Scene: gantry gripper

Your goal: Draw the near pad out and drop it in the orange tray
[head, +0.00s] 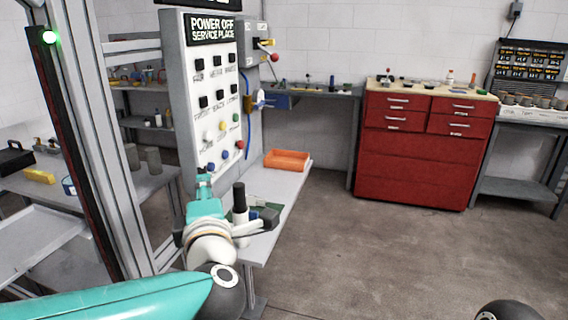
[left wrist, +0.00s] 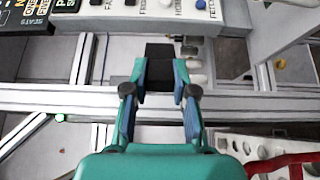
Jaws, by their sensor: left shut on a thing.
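My left gripper (head: 203,177) is in front of the white button panel, beside the grey upright. In the left wrist view its two fingers (left wrist: 159,88) are closed on a black block-like pad (left wrist: 158,53). I cannot tell whether the pad is clear of its holder, as its far end lies against grey and pale parts. The pad is not distinguishable in the head view. The orange tray (head: 287,160) sits on the pale shelf, to the right of and beyond my left gripper.
The button panel (head: 214,110) stands just behind my left gripper. The pale shelf (head: 284,190) runs below it, with a green item (head: 269,205) near my wrist. A grey upright (head: 112,160) is close on the left. A red cabinet (head: 415,160) stands farther back; the floor between is clear.

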